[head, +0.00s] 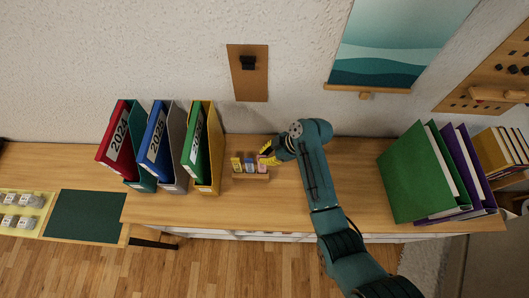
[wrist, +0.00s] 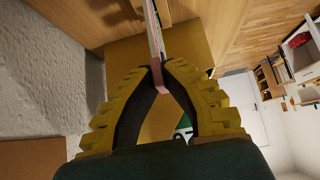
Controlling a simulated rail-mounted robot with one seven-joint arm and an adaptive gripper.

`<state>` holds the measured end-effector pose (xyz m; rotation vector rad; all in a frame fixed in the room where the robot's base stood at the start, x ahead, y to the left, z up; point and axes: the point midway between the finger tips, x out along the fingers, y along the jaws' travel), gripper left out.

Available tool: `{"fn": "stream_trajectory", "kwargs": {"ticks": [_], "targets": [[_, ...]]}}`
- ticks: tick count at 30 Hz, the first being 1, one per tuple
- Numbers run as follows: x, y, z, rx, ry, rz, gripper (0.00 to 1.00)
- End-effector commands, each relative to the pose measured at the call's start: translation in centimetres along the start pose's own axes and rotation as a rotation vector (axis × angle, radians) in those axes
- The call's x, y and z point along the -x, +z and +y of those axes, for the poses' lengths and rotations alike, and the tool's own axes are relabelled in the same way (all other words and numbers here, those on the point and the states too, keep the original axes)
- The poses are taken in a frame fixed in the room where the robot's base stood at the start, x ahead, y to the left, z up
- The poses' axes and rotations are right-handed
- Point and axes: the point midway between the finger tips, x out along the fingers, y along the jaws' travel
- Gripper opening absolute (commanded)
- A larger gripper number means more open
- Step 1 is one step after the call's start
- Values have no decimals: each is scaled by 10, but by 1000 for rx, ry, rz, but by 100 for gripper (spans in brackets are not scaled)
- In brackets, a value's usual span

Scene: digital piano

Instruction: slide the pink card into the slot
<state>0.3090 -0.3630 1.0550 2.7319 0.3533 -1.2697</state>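The pink card (wrist: 158,76) is between my gripper's fingertips (wrist: 160,70) in the wrist view, seen nearly edge-on. My gripper (head: 266,157) has yellow fingers, shut on the card. In the head view the pink card (head: 262,168) stands at the right end of the small wooden slotted holder (head: 251,178), beside a blue card (head: 249,165) and a yellow card (head: 237,164). My fingers hide part of it. I cannot tell how deep its lower edge sits in the slot.
Magazine files with red, blue and green binders (head: 203,150) stand left of the holder. A green binder (head: 415,175) and others stand at the right. Bare wooden shelf top (head: 285,200) lies right of the holder. A textured wall (head: 180,60) is behind.

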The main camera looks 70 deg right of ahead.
Motion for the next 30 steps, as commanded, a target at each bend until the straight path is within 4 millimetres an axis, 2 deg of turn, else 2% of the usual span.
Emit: {"fn": "stream_trajectory", "kwargs": {"ticks": [30], "targets": [[-12,10,0,0,0,0,0]]}}
